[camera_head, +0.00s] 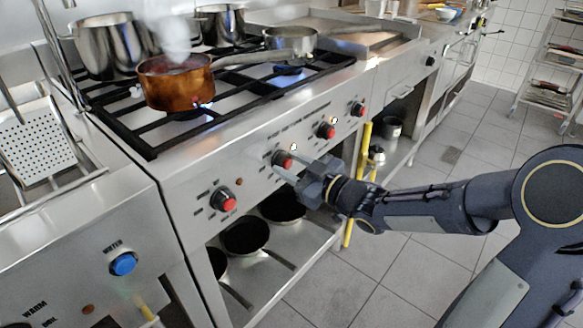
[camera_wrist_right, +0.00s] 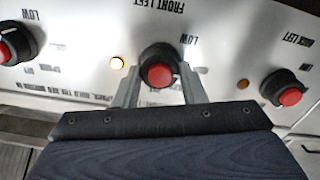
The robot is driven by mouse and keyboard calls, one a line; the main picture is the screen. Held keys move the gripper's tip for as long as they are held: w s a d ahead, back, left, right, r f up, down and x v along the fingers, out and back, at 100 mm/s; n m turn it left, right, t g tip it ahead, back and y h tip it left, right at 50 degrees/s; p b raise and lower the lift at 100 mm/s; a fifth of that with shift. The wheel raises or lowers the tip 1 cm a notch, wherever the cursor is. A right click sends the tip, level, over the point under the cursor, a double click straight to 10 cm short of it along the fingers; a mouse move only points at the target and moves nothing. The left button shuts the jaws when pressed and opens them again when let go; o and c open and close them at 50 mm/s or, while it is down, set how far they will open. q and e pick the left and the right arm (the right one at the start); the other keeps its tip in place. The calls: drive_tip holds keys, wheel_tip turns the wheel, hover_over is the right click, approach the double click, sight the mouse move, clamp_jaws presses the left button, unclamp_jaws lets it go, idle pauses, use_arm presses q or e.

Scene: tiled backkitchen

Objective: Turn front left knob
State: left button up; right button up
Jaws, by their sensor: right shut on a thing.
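The front left knob (camera_head: 282,159) is red-capped with a dark base, on the sloped steel front of the stove. In the right wrist view the knob (camera_wrist_right: 160,74) sits below the upside-down words "FRONT LEFT". My right gripper (camera_head: 286,165) reaches the panel from the right. In the wrist view the fingers of the right gripper (camera_wrist_right: 160,86) are on either side of the knob, shut on it. Part of the knob's base is hidden by the fingers. My left gripper is not in view.
Neighbouring knobs include the back left knob (camera_head: 222,201) and another red knob (camera_head: 326,130). A steaming copper pan (camera_head: 178,88) stands on the burners. Pans (camera_head: 243,236) sit on the shelf below. Tiled floor (camera_head: 430,260) is open at right.

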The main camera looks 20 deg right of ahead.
drive_tip(key=n+b, duration=0.5)
drive_tip(key=shift+f, duration=0.25)
drive_tip(key=n+b, duration=0.3)
drive_tip(key=n, duration=0.1)
drive_tip(key=shift+r+n+b, duration=0.1)
drive_tip(key=shift+n+b, duration=0.6)
drive_tip(key=shift+n, duration=0.3)
drive_tip(key=o, duration=1)
drive_tip(key=shift+s+r, duration=0.1)
